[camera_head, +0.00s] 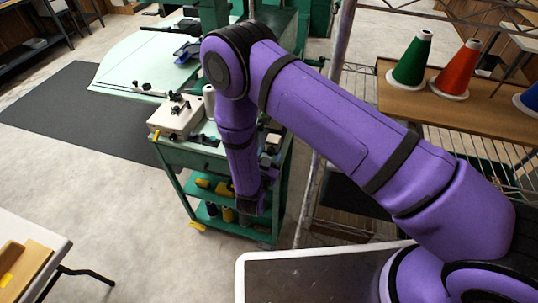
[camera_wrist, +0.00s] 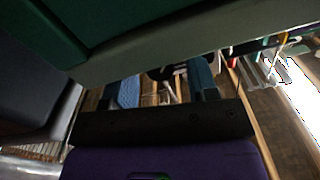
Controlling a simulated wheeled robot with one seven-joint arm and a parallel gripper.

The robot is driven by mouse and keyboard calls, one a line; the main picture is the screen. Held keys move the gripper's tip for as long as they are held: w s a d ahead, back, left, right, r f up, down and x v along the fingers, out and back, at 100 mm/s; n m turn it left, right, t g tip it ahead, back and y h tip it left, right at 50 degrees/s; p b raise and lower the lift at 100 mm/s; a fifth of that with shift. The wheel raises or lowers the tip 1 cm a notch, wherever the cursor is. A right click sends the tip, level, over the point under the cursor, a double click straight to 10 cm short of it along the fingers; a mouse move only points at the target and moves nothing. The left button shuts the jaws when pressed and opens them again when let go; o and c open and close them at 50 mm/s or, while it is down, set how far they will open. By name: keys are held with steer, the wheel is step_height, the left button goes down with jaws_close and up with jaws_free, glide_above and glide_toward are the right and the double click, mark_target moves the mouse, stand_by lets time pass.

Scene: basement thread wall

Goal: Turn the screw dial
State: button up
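A green machine (camera_head: 180,155) with a pale work surface stands left of and behind my purple arm. A grey box (camera_head: 177,116) with small black parts on top sits on its front. I cannot make out which part is the screw dial; it may be hidden behind my arm. My forearm hangs down in front of the machine, with its end beside the lower shelves. In the wrist view my gripper (camera_wrist: 165,86) has its two blue-grey fingers apart with nothing seen between them. A green, pale-edged surface (camera_wrist: 150,55) hangs close over the fingers.
A wooden shelf (camera_head: 480,105) with green and red thread cones stands at right. Yellow and dark items lie on the machine's lower shelves (camera_head: 215,190). A dark-topped table (camera_head: 310,275) is in front. Open floor (camera_head: 130,205) lies left, with a dark mat (camera_head: 75,110).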

steer(key=shift+s, duration=0.1)
steer(key=v, duration=1)
steer(key=shift+s, duration=0.3)
steer(key=shift+a, duration=0.15)
steer(key=w+d+n, duration=0.1)
steer(key=w, duration=0.2)
steer(key=w+d+n, duration=0.1)
steer(key=w+n, duration=0.1)
steer(key=w, duration=0.1)
steer(key=w+d+n, duration=0.1)
steer(key=w, duration=0.2)
steer(key=shift+w+d+n, duration=0.2)
steer(key=shift+w+n, duration=0.1)
